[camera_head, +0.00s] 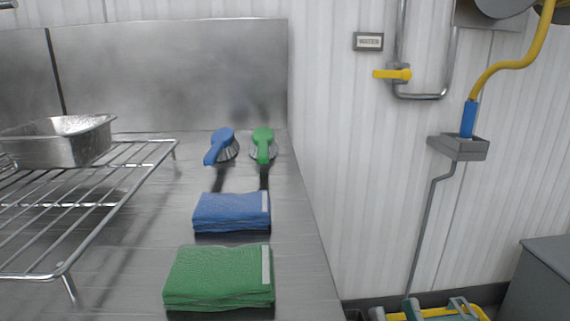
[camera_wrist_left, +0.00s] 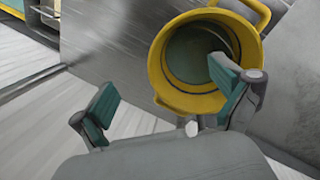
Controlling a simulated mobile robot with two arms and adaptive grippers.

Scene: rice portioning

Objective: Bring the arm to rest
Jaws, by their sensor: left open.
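In the left wrist view my left gripper (camera_wrist_left: 167,84) is open, its two teal-padded fingers wide apart. A round yellow vessel with a handle (camera_wrist_left: 172,98) lies beyond the fingers, and the right-hand finger overlaps its opening. I cannot tell whether they touch. Nothing is held between the pads.
A steel counter (camera_head: 305,270) holds a wire rack (camera_head: 110,202) with a metal pan (camera_head: 85,152), a blue cloth stack (camera_head: 230,212), a green cloth stack (camera_head: 215,275), a blue brush (camera_head: 222,142) and a green brush (camera_head: 263,142). A grey cabinet (camera_head: 545,285) stands at the right.

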